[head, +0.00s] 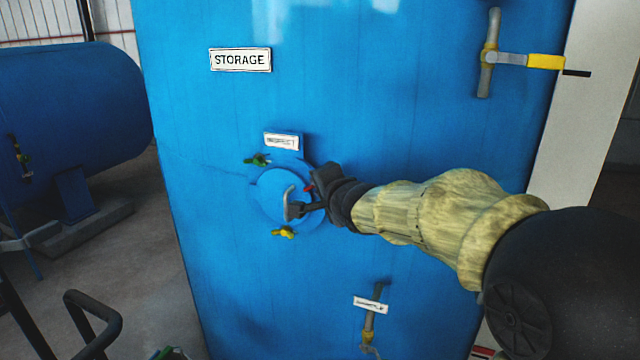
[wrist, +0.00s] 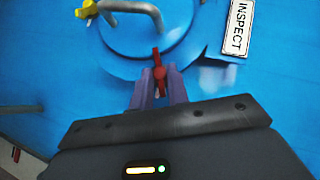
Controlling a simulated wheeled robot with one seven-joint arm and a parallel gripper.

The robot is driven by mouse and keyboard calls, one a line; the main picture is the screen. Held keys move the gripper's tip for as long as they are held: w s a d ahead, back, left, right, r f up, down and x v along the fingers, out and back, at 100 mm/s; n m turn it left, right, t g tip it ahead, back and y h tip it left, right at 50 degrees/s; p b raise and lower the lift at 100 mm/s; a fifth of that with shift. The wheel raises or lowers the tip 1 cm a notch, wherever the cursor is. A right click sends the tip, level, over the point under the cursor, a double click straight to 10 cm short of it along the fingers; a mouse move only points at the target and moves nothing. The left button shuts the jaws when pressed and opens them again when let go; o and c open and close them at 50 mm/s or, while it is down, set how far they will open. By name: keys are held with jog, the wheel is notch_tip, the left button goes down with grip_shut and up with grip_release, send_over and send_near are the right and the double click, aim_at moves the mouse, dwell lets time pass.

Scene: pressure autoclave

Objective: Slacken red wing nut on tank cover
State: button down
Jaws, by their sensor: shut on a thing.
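The red wing nut (wrist: 157,68) sits at the rim of the round blue cover (wrist: 140,30) in the wrist view. In the head view only a small bit of the red nut (head: 309,188) shows beside my gripper. My gripper (wrist: 157,84) is shut on the red wing nut, with a finger on each side of its lower part. In the head view my gripper (head: 306,205) reaches the cover (head: 268,198) from the right. The cover has a grey bent handle (head: 290,202). A green wing nut (head: 257,160) is at its upper left and a yellow one (head: 284,232) below.
An INSPECT label (wrist: 236,28) is on the tank just above the cover. A STORAGE label (head: 240,60) is higher up. A valve with a yellow lever (head: 545,62) sticks out at upper right. A labelled pipe (head: 369,322) is below the cover.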

jog(key=c, duration=1.4)
grip_release()
jog(key=shift+o, duration=0.2)
jog(key=shift+s, duration=0.1)
jog(key=p+v, duration=0.4)
jog(key=v, duration=1.3)
jog(key=shift+p, duration=0.4)
jog(key=shift+s+f, duration=0.1)
jog(key=shift+s, duration=0.05)
